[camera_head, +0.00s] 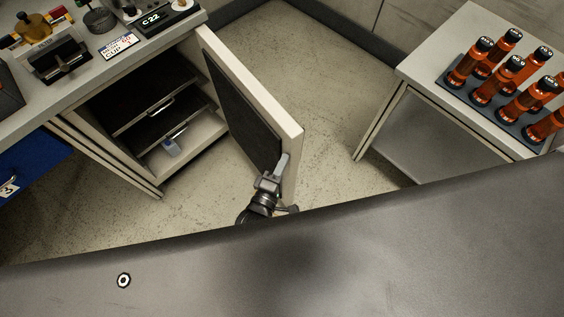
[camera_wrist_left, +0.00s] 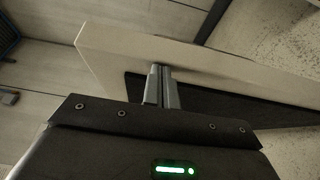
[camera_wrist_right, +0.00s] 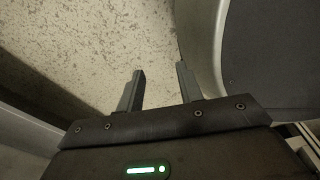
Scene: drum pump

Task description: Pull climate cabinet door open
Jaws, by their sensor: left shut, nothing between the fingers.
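The climate cabinet door (camera_head: 255,90) stands wide open, swung out from the cabinet (camera_head: 110,158). Its pale edge and dark inner panel face the head camera. My left gripper (camera_head: 284,158) is shut and empty at the door's near free end, against or very close to the inner side. In the left wrist view its fingers (camera_wrist_left: 160,75) overlap the pale door border (camera_wrist_left: 120,45); I cannot tell whether they touch it. No door handle shows. My right gripper (camera_wrist_right: 160,70) is open and empty above the floor, seen only in the right wrist view.
Inside the cabinet are dark shelves (camera_head: 160,115) and a small pale item (camera_head: 171,147) at the bottom. A side table (camera_head: 425,78) at right holds a rack of orange bottles (camera_head: 510,78). Speckled floor (camera_head: 320,70) lies clear between door and table.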

